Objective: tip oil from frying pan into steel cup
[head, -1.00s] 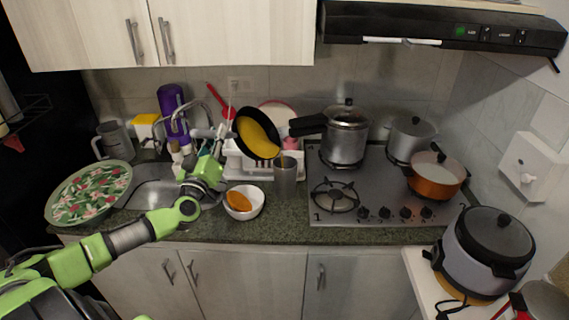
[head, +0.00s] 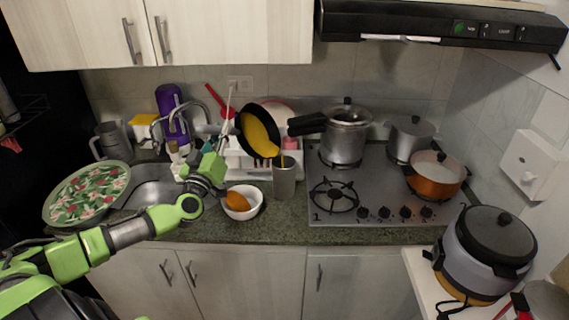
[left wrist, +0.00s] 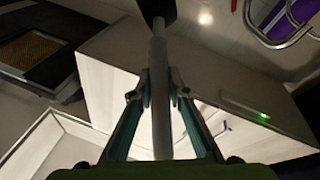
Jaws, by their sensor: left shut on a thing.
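The black frying pan (head: 244,118) is held tilted steeply, with yellow oil (head: 259,132) spread over its inside. Its lower right rim is just above the steel cup (head: 284,182), which stands upright on the counter. A little yellow shows between the rim and the cup mouth; the inside of the cup cannot be made out. My left gripper (head: 221,143) is shut on the pan's handle. In the left wrist view its fingers (left wrist: 159,92) close on the grey handle (left wrist: 159,60) from both sides. My right gripper is not in view.
A white bowl (head: 253,210) with an orange item stands left of the cup. The dish rack (head: 240,163) is behind the pan. The stove (head: 380,195) with several pots is to the right, the sink (head: 150,193) to the left. The front counter strip is clear.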

